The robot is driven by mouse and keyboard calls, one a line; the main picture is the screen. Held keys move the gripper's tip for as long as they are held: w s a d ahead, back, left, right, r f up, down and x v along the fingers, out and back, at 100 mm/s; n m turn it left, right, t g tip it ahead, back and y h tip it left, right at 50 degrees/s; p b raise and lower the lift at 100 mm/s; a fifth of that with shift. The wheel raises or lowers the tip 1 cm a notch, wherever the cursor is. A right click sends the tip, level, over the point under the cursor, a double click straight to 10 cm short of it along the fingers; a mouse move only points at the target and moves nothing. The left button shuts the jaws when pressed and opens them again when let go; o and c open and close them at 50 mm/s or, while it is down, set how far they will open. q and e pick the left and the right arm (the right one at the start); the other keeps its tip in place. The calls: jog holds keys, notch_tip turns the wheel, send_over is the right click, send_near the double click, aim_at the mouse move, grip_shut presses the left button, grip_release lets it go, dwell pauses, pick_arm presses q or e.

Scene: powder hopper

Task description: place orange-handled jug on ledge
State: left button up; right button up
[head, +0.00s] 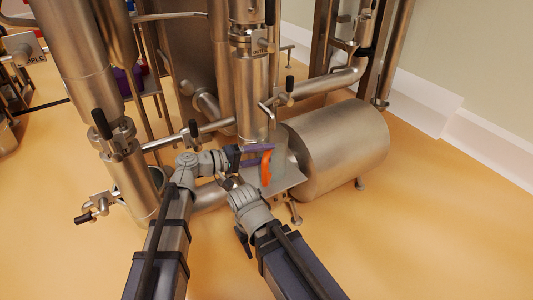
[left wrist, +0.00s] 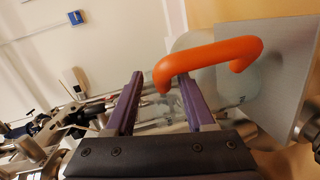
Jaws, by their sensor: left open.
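The jug's orange handle (head: 266,168) shows in the head view beside a metal plate-like ledge (head: 290,180) at the foot of the machine. The jug's grey body (head: 279,150) appears to stand upright on this ledge. My left gripper (head: 256,155) is open, with its purple fingers at the handle. In the left wrist view, the handle (left wrist: 215,55) crosses near the tip of the right finger, and one end hangs between the two fingers (left wrist: 160,100). I cannot tell whether they touch. My right gripper (head: 228,183) is just below the left one; its fingers are unclear.
A large horizontal metal cylinder (head: 340,147) lies right of the ledge. Vertical steel columns and pipes (head: 252,85) rise behind it. An open pipe end (head: 150,190) and a black-handled valve (head: 95,210) are at left. The orange floor (head: 430,230) is clear at right.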

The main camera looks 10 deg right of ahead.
pick_arm(q)
jog(key=p+v, duration=0.1)
jog(key=v, duration=1)
pick_arm(e)
jog(key=shift+r, duration=0.8)
pick_arm(q)
jog(key=shift+s, duration=0.1)
pick_arm(e)
jog(key=shift+o, duration=0.2)
